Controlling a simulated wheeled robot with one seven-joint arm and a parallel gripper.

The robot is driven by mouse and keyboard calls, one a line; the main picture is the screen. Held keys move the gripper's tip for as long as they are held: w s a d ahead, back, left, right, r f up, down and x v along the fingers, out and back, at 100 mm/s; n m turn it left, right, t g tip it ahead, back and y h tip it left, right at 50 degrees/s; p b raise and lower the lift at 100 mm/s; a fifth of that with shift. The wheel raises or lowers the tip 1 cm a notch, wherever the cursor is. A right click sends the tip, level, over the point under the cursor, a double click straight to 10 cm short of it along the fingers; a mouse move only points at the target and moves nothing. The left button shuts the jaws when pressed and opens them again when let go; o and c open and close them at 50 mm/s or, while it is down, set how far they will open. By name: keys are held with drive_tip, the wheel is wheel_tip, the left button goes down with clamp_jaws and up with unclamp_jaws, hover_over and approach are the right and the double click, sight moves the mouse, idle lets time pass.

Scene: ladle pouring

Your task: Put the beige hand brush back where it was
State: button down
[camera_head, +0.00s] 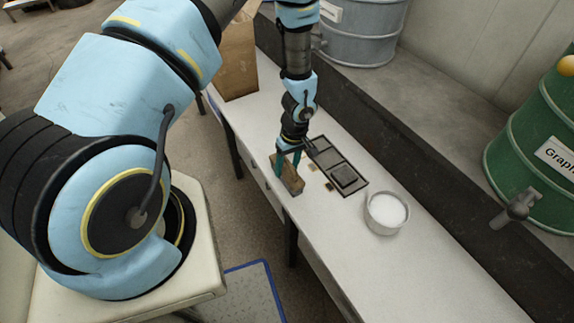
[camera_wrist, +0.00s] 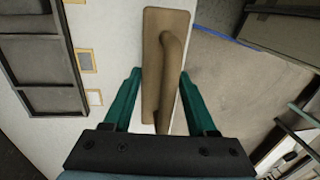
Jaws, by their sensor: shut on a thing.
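The beige hand brush (camera_head: 291,180) is at the table's front edge in the head view. In the wrist view the brush (camera_wrist: 154,40) shows as a long flat board with a rounded handle, between the green fingers. My gripper (camera_head: 288,158) points down and is shut on the brush. The gripper (camera_wrist: 160,88) hides part of the handle end in the wrist view. I cannot tell whether the brush touches the tabletop.
A dark compartmented tray (camera_head: 327,157) lies to the right on the white table (camera_head: 425,265), holding a dark block (camera_head: 344,176). Small tan squares (camera_head: 313,167) lie between tray and brush. A round container of white stuff (camera_head: 386,211) stands farther right. A brown box (camera_head: 237,60) stands behind left.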

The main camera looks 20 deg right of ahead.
drive_tip(key=shift+f, duration=0.2)
drive_tip(key=shift+c, duration=1)
unclamp_jaws()
wheel_tip(320, 180, up, 12)
drive_tip(key=d+b, duration=0.2)
drive_tip(key=b, duration=0.1)
drive_tip(key=w+a+r+m, duration=0.1)
drive_tip(key=w+a+r, duration=0.4)
drive_tip(key=a+r, duration=0.7)
drive_tip(key=s+a+r+m+t+h, duration=0.1)
drive_tip(key=s+a+r, duration=0.1)
drive_tip(key=a+r, duration=0.2)
drive_tip(key=s+a+r+m, duration=0.1)
drive_tip(key=a+r, duration=0.3)
drive_tip(key=a, duration=0.7)
drive_tip(key=shift+s+a+t+h, duration=0.3)
drive_tip(key=shift+s+t+h, duration=0.1)
